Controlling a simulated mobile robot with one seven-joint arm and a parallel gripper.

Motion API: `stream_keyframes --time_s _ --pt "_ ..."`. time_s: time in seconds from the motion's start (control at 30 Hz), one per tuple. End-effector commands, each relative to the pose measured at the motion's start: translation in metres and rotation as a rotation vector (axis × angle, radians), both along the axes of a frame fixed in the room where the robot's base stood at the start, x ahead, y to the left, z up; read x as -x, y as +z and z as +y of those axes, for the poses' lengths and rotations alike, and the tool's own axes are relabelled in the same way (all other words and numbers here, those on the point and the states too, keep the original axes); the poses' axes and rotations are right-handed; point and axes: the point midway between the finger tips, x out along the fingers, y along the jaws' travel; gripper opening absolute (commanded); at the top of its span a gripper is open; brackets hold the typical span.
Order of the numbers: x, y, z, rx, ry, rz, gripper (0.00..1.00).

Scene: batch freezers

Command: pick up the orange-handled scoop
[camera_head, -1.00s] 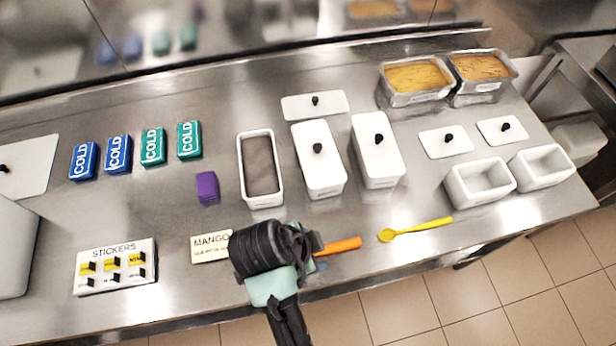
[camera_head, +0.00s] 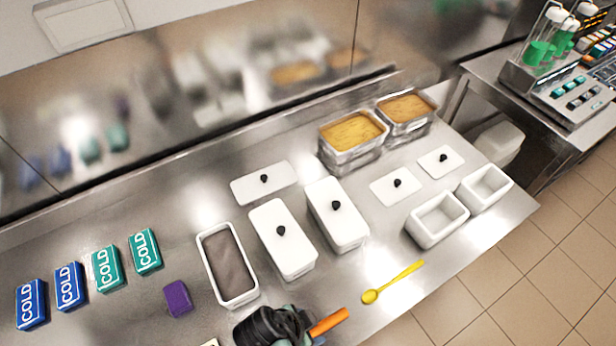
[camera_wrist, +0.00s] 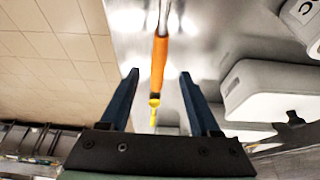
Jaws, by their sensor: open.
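The scoop's orange handle (camera_head: 329,322) lies on the steel counter near its front edge; my gripper hides the scoop's other end in the head view. In the wrist view the orange handle (camera_wrist: 159,66) runs lengthwise ahead of my gripper (camera_wrist: 158,75). The two dark fingers stand apart on either side of the handle's line, with nothing visibly clamped. In the head view my gripper's dark wrist (camera_head: 275,325) is at the bottom, just left of the handle.
A yellow scoop (camera_head: 392,283) lies right of the orange handle. Lidded white tubs (camera_head: 283,240), an open tub of brown contents (camera_head: 228,264), and empty white tubs (camera_head: 437,220) stand behind. A purple block (camera_head: 177,298) is at left. The counter's front edge is close.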

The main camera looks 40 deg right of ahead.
Motion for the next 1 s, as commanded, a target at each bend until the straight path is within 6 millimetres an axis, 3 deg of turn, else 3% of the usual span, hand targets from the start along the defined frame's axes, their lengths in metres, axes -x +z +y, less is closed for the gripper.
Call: stream_keyframes --time_s 0.4,0.7,1.0 --pt "0.006 -0.041 -0.016 0.0 -0.002 0.0 0.63" --pt "0.007 -0.045 -0.017 0.0 -0.001 0.0 0.63" --pt "0.007 -0.045 -0.017 0.0 0.0 0.0 0.09"
